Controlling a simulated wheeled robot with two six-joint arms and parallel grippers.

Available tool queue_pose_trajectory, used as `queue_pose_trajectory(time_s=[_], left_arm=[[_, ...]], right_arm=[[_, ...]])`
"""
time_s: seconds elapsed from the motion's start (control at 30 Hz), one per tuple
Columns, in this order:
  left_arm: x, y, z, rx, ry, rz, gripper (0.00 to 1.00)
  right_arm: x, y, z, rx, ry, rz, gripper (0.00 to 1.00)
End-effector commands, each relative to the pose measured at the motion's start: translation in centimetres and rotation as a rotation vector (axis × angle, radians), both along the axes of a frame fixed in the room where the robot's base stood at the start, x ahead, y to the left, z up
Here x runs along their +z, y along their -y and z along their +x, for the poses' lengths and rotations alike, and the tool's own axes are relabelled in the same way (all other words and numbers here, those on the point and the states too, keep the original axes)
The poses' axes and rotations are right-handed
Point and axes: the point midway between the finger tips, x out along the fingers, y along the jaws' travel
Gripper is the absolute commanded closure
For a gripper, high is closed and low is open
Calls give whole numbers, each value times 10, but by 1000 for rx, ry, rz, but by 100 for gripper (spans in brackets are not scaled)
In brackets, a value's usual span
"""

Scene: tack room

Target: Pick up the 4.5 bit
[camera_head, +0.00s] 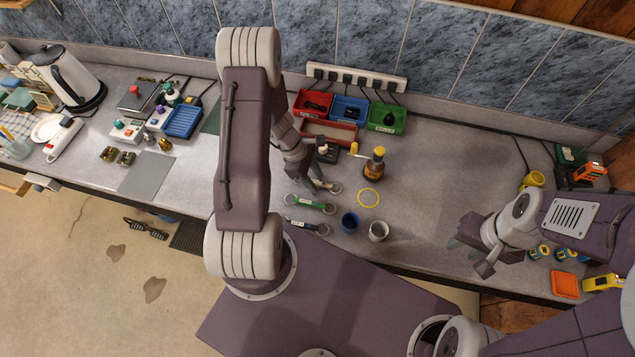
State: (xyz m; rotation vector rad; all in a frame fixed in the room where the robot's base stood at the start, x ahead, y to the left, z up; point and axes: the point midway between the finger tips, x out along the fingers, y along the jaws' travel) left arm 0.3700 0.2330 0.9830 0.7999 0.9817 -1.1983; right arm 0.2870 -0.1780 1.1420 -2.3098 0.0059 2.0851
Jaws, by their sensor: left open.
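Bits with ring ends lie on the grey counter in front of my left arm. One has a green middle (309,204), and one with a blue-dark middle (306,227) lies nearer the counter's front edge. A further bit's ring (336,188) shows at my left gripper's fingers, which hide much of that bit. I cannot read the size labels, so I cannot tell which is the 4.5 bit. My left gripper (321,181) is open, low over that farthest bit; contact cannot be told. My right gripper (472,258) looks open and empty over the counter's right part.
Red (312,103), blue (349,110) and green (387,117) bins stand at the back wall. A yellow ring (369,198), a blue cup (349,222), a grey cup (378,231) and an amber bottle (374,163) stand or lie near the bits.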

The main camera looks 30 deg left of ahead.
Motion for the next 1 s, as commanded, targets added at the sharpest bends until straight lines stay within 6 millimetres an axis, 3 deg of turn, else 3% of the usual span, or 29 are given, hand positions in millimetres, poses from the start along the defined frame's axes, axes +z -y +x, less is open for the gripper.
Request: queue_pose_trajectory(time_s=[0.1, 0.23, 0.27, 0.67, 0.9, 1.0], left_arm=[[1, 0, 0, 0, 0, 0, 60], [1, 0, 0, 0, 0, 0, 96], [1, 0, 0, 0, 0, 0, 100], [6, 0, 1, -1, 3, 0, 100], [43, -1, 2, 0, 6, 2, 100], [52, 22, 0, -7, 4, 1, 100]], right_arm=[[0, 0, 0, 0, 0, 0, 64], [0, 0, 0, 0, 0, 0, 64], [0, 0, 0, 0, 0, 0, 64], [0, 0, 0, 0, 0, 0, 64], [0, 0, 0, 0, 0, 0, 64], [-7, 0, 0, 0, 0, 0, 64]])
